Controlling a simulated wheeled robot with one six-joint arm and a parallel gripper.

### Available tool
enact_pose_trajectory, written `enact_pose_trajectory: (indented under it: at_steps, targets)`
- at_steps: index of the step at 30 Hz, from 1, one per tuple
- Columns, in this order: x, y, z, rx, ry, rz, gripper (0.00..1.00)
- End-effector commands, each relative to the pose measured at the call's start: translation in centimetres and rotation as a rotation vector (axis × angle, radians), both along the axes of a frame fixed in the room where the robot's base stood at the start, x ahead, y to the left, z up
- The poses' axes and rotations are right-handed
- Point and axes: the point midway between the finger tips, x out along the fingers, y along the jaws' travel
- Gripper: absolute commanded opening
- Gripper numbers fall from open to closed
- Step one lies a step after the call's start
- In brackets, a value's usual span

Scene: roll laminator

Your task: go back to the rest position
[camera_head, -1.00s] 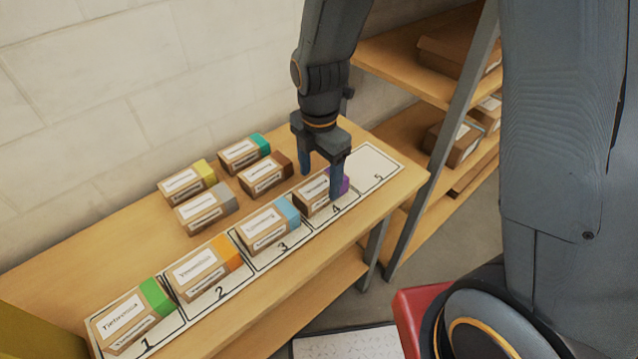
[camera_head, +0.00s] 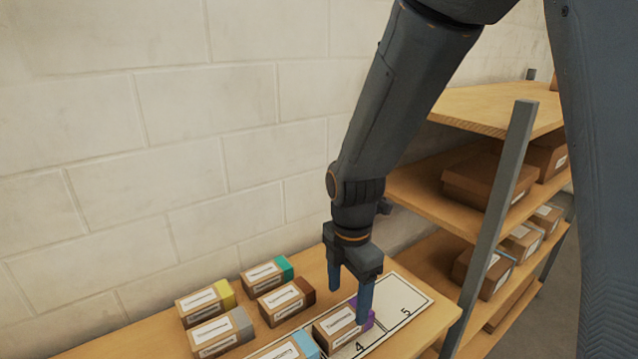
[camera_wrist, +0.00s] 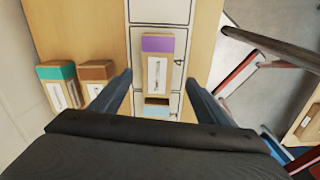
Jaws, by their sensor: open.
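My gripper (camera_head: 349,300) is open above the bench, its fingers on either side of the purple-ended box (camera_head: 341,322). That box lies in the space marked 4 of the numbered strip (camera_head: 418,292). In the wrist view the purple-ended box (camera_wrist: 157,66) sits between and beyond my two open fingers (camera_wrist: 160,82), with gaps on both sides. Space 5 is empty. The light-blue-ended box (camera_head: 290,348) is partly cut off at the lower edge of the head view.
Boxes with teal (camera_head: 267,274), brown (camera_head: 286,300), yellow (camera_head: 205,301) and grey (camera_head: 219,332) ends stand on the bench near the wall. A shelf rack (camera_head: 506,170) holding cartons stands to the right. The wall (camera_head: 150,150) is close behind the bench.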

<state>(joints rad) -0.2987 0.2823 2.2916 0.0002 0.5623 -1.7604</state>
Motion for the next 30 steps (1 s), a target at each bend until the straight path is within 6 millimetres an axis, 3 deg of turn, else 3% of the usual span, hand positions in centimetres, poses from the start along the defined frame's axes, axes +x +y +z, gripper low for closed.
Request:
enact_pose_trajectory:
  at_steps: [12, 21, 25, 30]
  targets:
    - [-3.1, -7.1, 1.5, 0.03, -0.032, -1.045, 0.69]
    - [-5.9, -11.1, 2.0, 0.069, -0.045, -1.781, 0.69]
    - [-6.7, -11.9, 2.1, 0.082, -0.046, -1.966, 0.69]
    - [-7.0, -12.3, 2.1, 0.087, -0.046, -2.048, 0.69]
